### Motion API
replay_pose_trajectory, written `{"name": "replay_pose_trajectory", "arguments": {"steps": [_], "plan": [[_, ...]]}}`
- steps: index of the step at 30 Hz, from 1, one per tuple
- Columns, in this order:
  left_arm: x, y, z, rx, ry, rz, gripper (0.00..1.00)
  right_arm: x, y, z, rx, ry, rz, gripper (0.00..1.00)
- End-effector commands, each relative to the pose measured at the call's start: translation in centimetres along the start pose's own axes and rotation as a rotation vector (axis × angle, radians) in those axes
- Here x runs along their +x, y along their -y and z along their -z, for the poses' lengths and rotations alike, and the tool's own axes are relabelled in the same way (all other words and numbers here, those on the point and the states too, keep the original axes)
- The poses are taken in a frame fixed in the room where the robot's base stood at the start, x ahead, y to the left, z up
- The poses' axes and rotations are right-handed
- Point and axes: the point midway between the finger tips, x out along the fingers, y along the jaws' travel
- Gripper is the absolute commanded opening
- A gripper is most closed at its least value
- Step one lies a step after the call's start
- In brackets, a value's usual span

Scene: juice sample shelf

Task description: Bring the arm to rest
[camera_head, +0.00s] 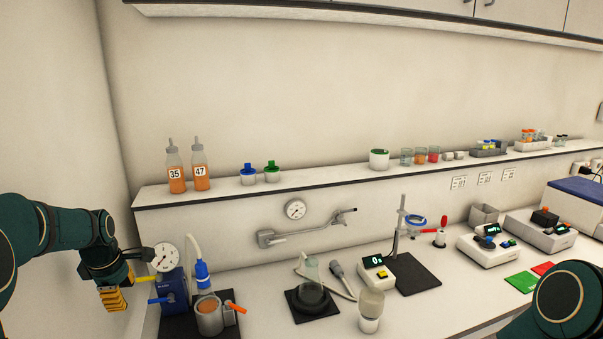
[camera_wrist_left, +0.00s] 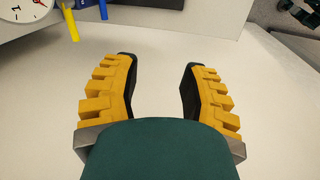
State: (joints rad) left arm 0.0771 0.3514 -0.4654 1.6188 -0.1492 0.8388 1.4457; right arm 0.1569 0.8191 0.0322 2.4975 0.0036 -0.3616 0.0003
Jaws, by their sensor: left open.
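My left gripper (camera_head: 113,298) hangs at the far left, beside the blue pump unit with the round gauge. It also shows in the left wrist view (camera_wrist_left: 157,80), where its two yellow-ridged fingers stand apart with nothing between them. Its fingers point down, over a plain pale surface. My left arm (camera_head: 50,228) comes in from the left edge. Part of my right arm (camera_head: 562,305) shows at the lower right, and its gripper is out of the picture.
Close right of my left gripper are the blue pump (camera_head: 173,288), its gauge (camera_head: 165,257) and a metal vessel (camera_head: 209,316). Two orange bottles (camera_head: 201,172) stand on the shelf (camera_head: 330,177).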

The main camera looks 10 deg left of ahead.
Motion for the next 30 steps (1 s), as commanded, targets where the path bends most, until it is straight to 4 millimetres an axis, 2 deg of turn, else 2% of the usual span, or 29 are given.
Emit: {"name": "replay_pose_trajectory", "arguments": {"steps": [1, 5, 8, 12, 15, 21, 27, 30], "plan": [[2.8, 1.0, -2.4, 0.094, 0.024, 0.020, 0.43, 0.0, 0.0, 0.0, -0.001, 0.000, 0.001, 0.47], [8.0, 3.1, -7.3, 0.340, 0.077, 0.011, 0.43, 0.0, 0.0, 0.0, -0.001, -0.001, 0.001, 0.47], [12.1, 6.0, -11.4, 0.542, 0.127, 0.000, 0.43, 0.0, 0.1, 0.1, -0.002, -0.002, 0.001, 0.47], [17.1, 11.7, -17.4, 0.847, 0.206, -0.032, 0.43, 0.0, 0.1, 0.0, -0.001, -0.001, 0.001, 0.47], [19.5, 16.5, -21.2, 1.056, 0.260, -0.066, 0.43, 0.0, 0.0, 0.0, -0.001, 0.000, 0.001, 0.47], [21.4, 24.9, -26.1, 1.380, 0.341, -0.144, 0.43, 0.0, 0.0, 0.0, -0.001, -0.001, 0.001, 0.47], [21.1, 32.4, -29.1, 1.647, 0.403, -0.229, 0.43, 0.0, 0.0, 0.0, -0.001, 0.000, 0.001, 0.47], [23.4, 32.6, -29.2, 1.657, 0.394, -0.236, 0.43, 2.2, -0.7, -0.4, -0.003, 0.003, -0.001, 0.47]]}}
